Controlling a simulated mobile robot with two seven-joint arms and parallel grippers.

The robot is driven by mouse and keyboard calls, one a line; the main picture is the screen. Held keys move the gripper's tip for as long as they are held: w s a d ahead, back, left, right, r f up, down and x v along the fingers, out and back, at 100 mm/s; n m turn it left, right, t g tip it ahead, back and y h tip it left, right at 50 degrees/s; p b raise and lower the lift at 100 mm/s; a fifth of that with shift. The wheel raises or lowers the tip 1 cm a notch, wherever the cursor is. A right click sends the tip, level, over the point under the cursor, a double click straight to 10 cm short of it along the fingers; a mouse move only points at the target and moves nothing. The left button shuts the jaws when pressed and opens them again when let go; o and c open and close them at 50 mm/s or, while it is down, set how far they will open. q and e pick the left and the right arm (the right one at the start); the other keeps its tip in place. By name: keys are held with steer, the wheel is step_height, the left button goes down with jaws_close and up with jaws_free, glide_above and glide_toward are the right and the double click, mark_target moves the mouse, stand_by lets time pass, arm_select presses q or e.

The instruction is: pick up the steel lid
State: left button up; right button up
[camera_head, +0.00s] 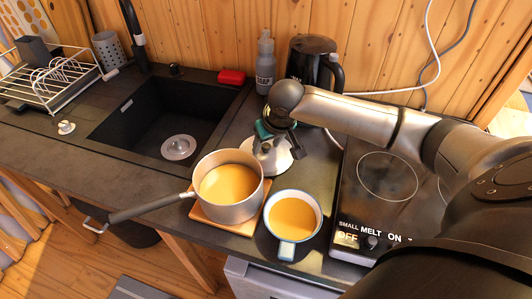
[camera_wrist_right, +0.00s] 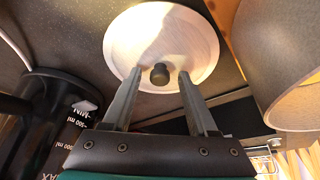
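The steel lid (camera_head: 274,161) lies on the dark counter behind and to the right of the saucepan, partly hidden by my right gripper (camera_head: 277,138) in the head view. In the right wrist view the lid (camera_wrist_right: 190,35) shows as a pale round disc with a dark knob (camera_wrist_right: 160,75). My right gripper's two fingers (camera_wrist_right: 160,72) stand on either side of the knob with a visible gap on each side, open and holding nothing. Whether the fingertips are level with the knob is hard to tell. My left gripper is not in view.
The saucepan (camera_head: 228,208) of orange liquid sits on a wooden board close beside the lid. A mug (camera_head: 290,246), grey bottle (camera_head: 265,70), black kettle (camera_head: 309,58) and cooktop (camera_head: 350,215) also stand near. The sink (camera_head: 140,115) is left.

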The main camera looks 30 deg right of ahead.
jaws_close()
stand_by(0.6)
